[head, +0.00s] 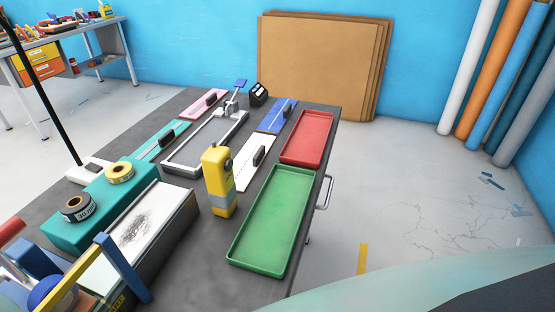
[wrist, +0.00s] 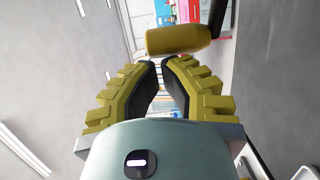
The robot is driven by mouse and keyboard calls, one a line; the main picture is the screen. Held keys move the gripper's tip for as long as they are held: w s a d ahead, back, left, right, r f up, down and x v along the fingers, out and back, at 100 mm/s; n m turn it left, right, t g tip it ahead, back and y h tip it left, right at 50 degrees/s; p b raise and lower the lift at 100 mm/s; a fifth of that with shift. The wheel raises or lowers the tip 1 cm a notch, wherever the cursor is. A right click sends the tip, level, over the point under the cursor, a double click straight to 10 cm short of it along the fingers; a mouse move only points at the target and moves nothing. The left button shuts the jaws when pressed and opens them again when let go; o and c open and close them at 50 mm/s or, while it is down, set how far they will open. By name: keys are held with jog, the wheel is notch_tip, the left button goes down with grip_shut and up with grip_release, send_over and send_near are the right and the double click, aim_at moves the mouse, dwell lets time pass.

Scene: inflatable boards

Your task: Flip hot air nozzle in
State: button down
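In the wrist view my gripper (wrist: 160,66) has two stepped yellow-green fingers with dark inner pads. A narrow gap shows between them, with nothing held in it. Just beyond the fingertips is a yellow-olive cylinder (wrist: 180,40) with a dark arm at its right end. I cannot tell whether it is the hot air nozzle, or whether the fingers touch it. In the head view an upright yellow device (head: 217,170) with a grey band and a dark knob stands on the workbench. I cannot identify the nozzle there. My gripper is out of the head view.
The dark workbench (head: 203,280) carries a green tray (head: 272,215), a red tray (head: 307,137) and a teal block (head: 105,213) with two tape rolls. A blue and yellow frame (head: 120,268) stands at the lower left. The floor right of the bench is mostly clear.

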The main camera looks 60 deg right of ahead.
jog(key=shift+w+d+m+h+b, duration=0.15)
jog(key=shift+w+m+h+b, duration=0.65)
jog(key=shift+w+h, duration=0.55)
jog(key=shift+s, duration=0.1)
